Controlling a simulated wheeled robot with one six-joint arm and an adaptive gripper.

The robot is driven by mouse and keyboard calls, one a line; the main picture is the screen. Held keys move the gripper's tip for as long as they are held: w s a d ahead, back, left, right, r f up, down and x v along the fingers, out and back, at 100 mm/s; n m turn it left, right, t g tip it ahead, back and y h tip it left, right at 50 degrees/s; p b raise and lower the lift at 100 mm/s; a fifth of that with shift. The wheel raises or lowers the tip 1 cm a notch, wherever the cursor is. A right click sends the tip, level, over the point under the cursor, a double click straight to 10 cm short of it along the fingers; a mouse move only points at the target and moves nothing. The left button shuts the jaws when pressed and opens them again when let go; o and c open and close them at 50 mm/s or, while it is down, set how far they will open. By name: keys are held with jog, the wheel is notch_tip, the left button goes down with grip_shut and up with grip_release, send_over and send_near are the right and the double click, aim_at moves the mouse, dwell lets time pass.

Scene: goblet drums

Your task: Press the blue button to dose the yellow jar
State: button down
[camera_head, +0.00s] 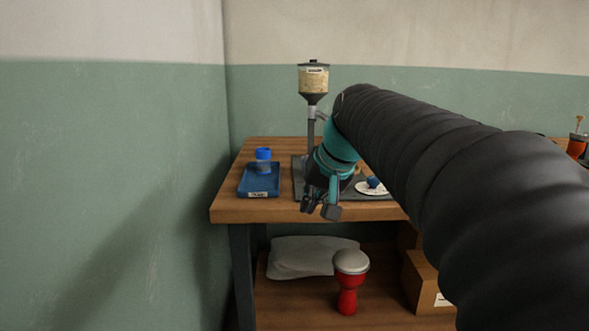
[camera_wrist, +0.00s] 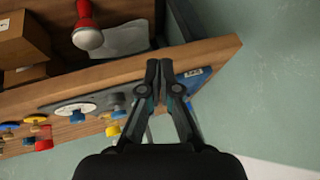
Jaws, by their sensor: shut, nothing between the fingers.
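The blue button (camera_head: 373,182) sits on a white disc on the dark base plate, and it also shows in the wrist view (camera_wrist: 77,116). A small yellow thing (camera_wrist: 113,130), perhaps the yellow jar, shows in the wrist view beside a blue part on the plate; it is not visible in the head view, where my arm covers that area. My gripper (camera_head: 321,207) is shut and empty, in front of the bench edge and left of the button. Its fingertips meet in the wrist view (camera_wrist: 160,70). It appears apart from the button.
A hopper (camera_head: 313,80) on a post stands behind my gripper. A blue tray (camera_head: 258,193) with a blue-lidded jar (camera_head: 263,155) is at the left. The lower shelf holds a red goblet drum (camera_head: 348,295), a grey bag (camera_head: 305,257) and boxes (camera_head: 425,285). A wall borders the left.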

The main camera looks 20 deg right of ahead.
jog(key=w+d+r+m+t+p, duration=0.1)
jog(key=w+d+r, duration=0.4)
jog(key=w+d, duration=0.2)
jog(key=w+d+r+t+y+p, duration=0.1)
jog(key=w+d+r, duration=0.5)
jog(key=w, duration=0.4)
jog(key=shift+d+m+y, duration=0.3)
jog(key=shift+d+m, duration=0.1)
jog(key=shift+d, duration=0.35)
jog(key=shift+f, duration=0.2)
notch_tip(320, 180, down, 7)
jog(key=b, duration=0.2)
jog(key=shift+b, duration=0.35)
jog(key=shift+f+b, duration=0.55)
jog(key=shift+f, duration=0.2)
jog(key=shift+f, duration=0.15)
jog(key=shift+f, duration=0.25)
